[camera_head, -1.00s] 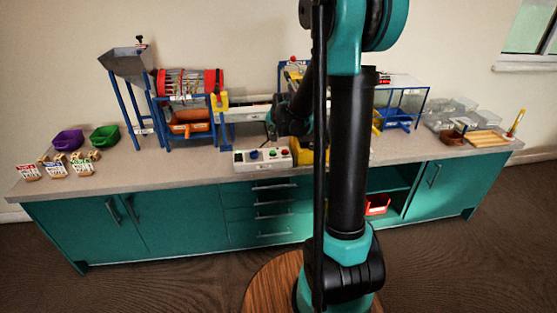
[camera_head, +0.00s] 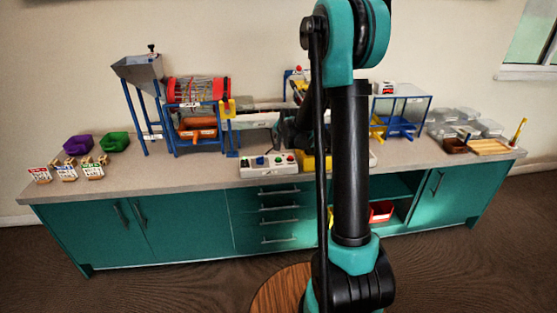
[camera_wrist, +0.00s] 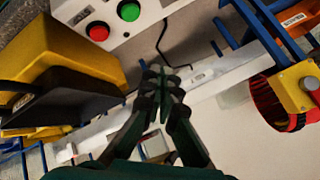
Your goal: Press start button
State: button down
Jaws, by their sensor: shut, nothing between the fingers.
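The white control box (camera_head: 266,171) stands near the front edge of the bench, left of my arm's column. It carries a green button (camera_head: 279,160), a red button (camera_head: 290,158) and a blue control (camera_head: 260,161). In the wrist view, the green button (camera_wrist: 129,11) and the red button (camera_wrist: 98,31) show at the top, on part of the box (camera_wrist: 150,13). My gripper (camera_wrist: 161,76) is shut and empty, with its fingertips below the buttons in that picture. I see no contact with either button. In the head view my arm hides much of the gripper.
A yellow and black machine part (camera_wrist: 75,80) is close to my gripper on the left in the wrist view. A red drum (camera_head: 198,89) on a blue frame stands left of the box. Clear bins (camera_head: 465,120) are at the right. Bare worktop (camera_head: 205,172) lies left of the box.

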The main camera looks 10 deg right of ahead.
aim_at(279, 159)
jog(key=shift+f, duration=3.5)
jog(key=shift+f, duration=0.4)
